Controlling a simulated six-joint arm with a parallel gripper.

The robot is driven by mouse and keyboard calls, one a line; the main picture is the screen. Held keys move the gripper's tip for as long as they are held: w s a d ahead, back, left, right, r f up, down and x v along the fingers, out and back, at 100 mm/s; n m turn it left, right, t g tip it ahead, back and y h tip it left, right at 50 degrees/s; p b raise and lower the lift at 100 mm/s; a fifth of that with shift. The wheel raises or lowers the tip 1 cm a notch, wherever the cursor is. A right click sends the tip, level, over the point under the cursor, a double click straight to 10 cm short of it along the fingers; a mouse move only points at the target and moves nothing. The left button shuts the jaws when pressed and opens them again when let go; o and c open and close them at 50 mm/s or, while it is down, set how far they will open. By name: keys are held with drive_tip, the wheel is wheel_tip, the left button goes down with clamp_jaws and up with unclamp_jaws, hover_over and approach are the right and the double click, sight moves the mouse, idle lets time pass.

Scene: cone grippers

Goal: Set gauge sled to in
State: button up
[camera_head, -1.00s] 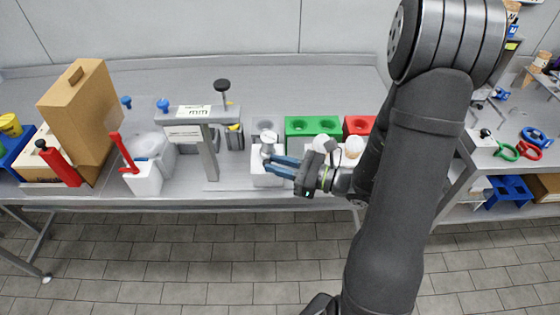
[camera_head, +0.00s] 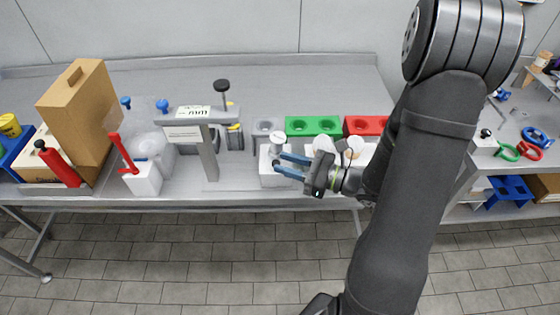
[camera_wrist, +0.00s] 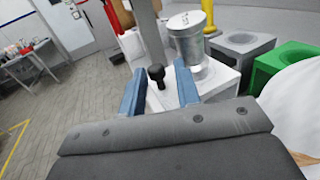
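What I take for the gauge sled is a white block (camera_head: 275,180) with a grey metal cylinder (camera_head: 277,141) standing upright on it, at the bench's front edge. In the wrist view the sled (camera_wrist: 219,84) carries the lidded cylinder (camera_wrist: 188,42) and a black knob (camera_wrist: 156,73). My gripper (camera_head: 277,162) is at the sled, its blue fingers spread. In the wrist view the gripper (camera_wrist: 160,68) has the knob between its fingertips, with visible gaps on both sides. The gauge stand (camera_head: 207,150), with white label plates, is left of the sled.
A grey socket block (camera_head: 266,128), a green one (camera_head: 314,125) and a red one (camera_head: 366,125) stand behind and right of the sled. A white block with a red lever (camera_head: 143,180) and a cardboard box (camera_head: 80,110) are at left. Bare bench lies between stand and sled.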

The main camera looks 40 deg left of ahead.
drive_tip(key=v, duration=1.8)
idle(0.9)
drive_tip(key=shift+f, duration=0.1)
drive_tip(key=v, duration=1.7)
drive_tip(key=shift+d, duration=0.15)
